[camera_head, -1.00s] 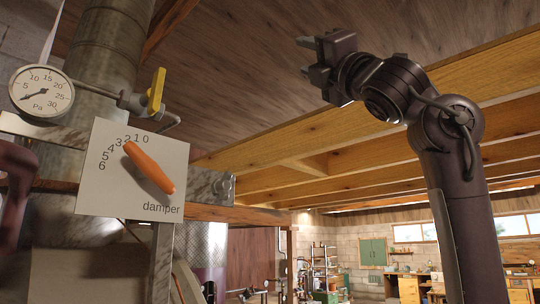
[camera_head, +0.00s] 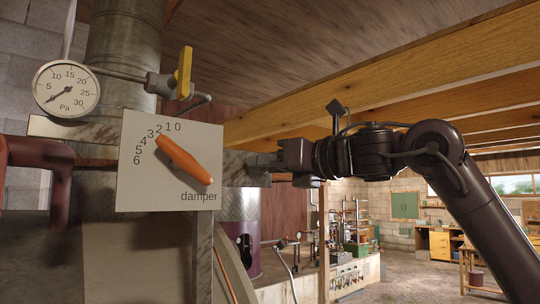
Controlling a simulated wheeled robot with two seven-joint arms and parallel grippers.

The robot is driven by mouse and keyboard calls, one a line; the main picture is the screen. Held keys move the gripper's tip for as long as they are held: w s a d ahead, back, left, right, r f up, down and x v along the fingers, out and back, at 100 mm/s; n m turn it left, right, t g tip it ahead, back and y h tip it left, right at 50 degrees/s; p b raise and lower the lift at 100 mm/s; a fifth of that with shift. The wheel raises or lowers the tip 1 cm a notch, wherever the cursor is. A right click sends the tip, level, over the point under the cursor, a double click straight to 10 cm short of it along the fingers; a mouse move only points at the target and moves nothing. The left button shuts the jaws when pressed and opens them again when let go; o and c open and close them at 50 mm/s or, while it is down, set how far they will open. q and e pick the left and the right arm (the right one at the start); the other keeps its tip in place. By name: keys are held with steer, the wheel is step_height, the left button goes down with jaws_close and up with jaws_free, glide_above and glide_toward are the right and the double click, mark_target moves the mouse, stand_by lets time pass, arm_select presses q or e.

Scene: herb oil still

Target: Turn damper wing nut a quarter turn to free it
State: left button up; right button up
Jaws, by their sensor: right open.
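The white damper plate (camera_head: 135,188) has a scale from 0 to 6 and the word "damper". An orange handle (camera_head: 183,160) slants across it, its upper end near 2 and 3. A grey metal bracket (camera_head: 234,165) sticks out at the plate's right side. My right gripper (camera_head: 254,167) is open, beside the plate, its fingers pointing left over the bracket's end. I cannot make out the wing nut; the gripper covers the spot where a small fitting showed on the bracket. I cannot tell whether the fingers touch anything. My left gripper is not in view.
A round Pa gauge (camera_head: 66,89) and a yellow valve lever (camera_head: 184,70) sit above the plate, by the metal flue (camera_head: 124,45). A dark red pipe-like part (camera_head: 38,155) is at the left edge. Wooden beams (camera_head: 400,85) run overhead. A workshop with benches lies behind.

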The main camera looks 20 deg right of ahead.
steer(key=shift+s+r, duration=0.1)
steer(key=shift+c, duration=0.4)
jaws_close()
steer(key=shift+a+n, duration=0.15)
steer(key=shift+n, duration=0.85)
steer(key=shift+o, duration=0.4)
jaws_free()
